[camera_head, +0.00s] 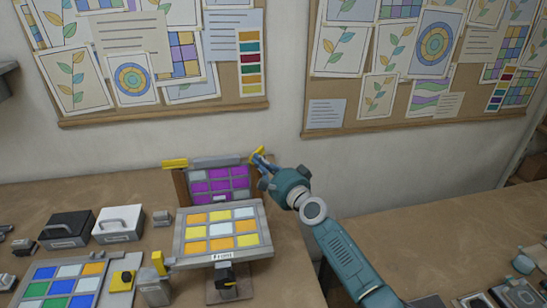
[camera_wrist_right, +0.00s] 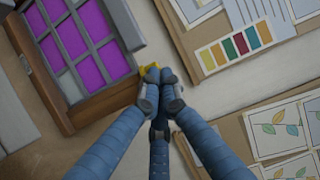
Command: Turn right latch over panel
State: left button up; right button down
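The yellow right latch (camera_head: 257,155) is at the frame's upper right corner and looks tilted. A bit of it shows in the right wrist view (camera_wrist_right: 149,69), just beyond my fingertips. My right gripper (camera_wrist_right: 161,80) has its fingers drawn together at the latch. I cannot tell whether any of it is pinched between them. The yellow left latch (camera_head: 175,163) lies level at the upper left corner. My left gripper is not in view.
An orange, yellow and white panel (camera_head: 222,232) stands tilted in front of the purple one. Black (camera_head: 68,230) and white (camera_head: 118,224) boxes and a blue-green panel (camera_head: 62,287) lie to the left. Pinboards (camera_head: 290,97) hang on the wall behind. The bench right of my arm has bare room.

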jog(key=shift+a+b, duration=0.3)
jog(key=shift+a, duration=0.7)
dwell(1.1)
